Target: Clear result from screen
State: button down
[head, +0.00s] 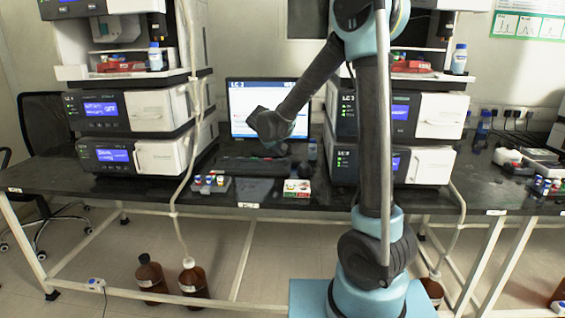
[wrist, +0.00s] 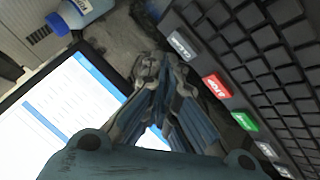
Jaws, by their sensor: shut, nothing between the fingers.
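The screen (head: 243,105) stands at the middle of the bench and shows a white window with a blue bar. It also shows at the left of the wrist view (wrist: 60,115). The black keyboard (head: 240,166) lies below it and fills the right of the wrist view (wrist: 262,60).
A blue-capped bottle (wrist: 85,10) stands near the screen. Instrument stacks stand left (head: 147,110) and right (head: 432,115) of the screen. A vial rack (head: 210,184) and a small box (head: 297,188) sit at the bench's front edge.

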aim_at(280, 159)
jog(key=shift+r, duration=2.5)
